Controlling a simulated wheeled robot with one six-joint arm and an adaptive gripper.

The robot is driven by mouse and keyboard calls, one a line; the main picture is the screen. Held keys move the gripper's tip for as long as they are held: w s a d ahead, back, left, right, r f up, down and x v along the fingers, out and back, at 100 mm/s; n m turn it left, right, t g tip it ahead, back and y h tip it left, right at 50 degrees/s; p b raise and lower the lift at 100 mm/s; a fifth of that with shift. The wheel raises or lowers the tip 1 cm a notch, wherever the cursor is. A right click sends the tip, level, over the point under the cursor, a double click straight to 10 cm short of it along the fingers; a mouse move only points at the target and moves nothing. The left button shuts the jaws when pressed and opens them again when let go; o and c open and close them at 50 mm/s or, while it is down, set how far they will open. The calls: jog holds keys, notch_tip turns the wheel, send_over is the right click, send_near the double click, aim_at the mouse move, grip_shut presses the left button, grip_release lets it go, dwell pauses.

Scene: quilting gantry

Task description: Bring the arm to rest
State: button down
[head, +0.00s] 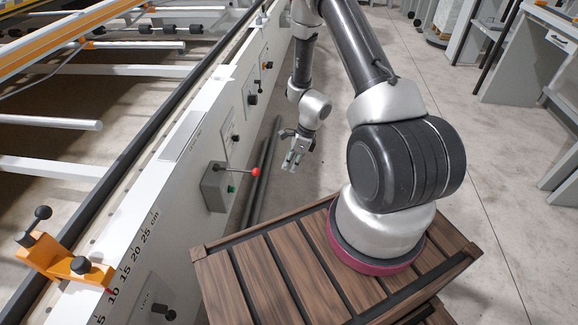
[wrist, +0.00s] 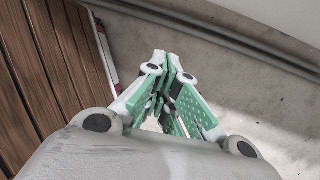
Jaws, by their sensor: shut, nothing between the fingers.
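My gripper (head: 290,160) hangs at the end of my arm in the head view, pointing down over the floor, between the white gantry side panel (head: 150,190) and my wooden-slatted base. In the wrist view its green-padded fingers (wrist: 174,105) are together, with nothing seen between them. The gripper touches nothing that I can see. My arm is bent, with its upper links reaching up past the top of the head view.
The panel carries a grey box with a red-knobbed lever (head: 255,172), close left of my gripper. An orange clamp (head: 65,262) sits on the rail at lower left. Dark bars (head: 262,175) run low beside the panel. Grey desks (head: 525,60) stand at right, with clear floor before them.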

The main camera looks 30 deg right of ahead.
dwell(0.6)
jog(key=s+a+r+n+g+y, duration=0.1)
jog(key=s+r+n+g, duration=0.1)
jog(key=s+n, duration=0.4)
jog(key=s+d+r+n+t+h, duration=0.1)
jog(key=s+r+n, duration=0.4)
jog(key=r, duration=1)
jog(key=s+d+r+n+t+h, duration=0.2)
jog(key=s+r+n, duration=0.4)
jog(key=r, duration=0.9)
jog(key=s+d+r+n+t+h, duration=0.1)
jog(key=s+r+n, duration=0.4)
jog(key=r, duration=1.1)
jog(key=shift+s+d+n+t+h, duration=0.3)
jog(key=shift+n+t+h, duration=0.3)
jog(key=shift+n+t, duration=0.55)
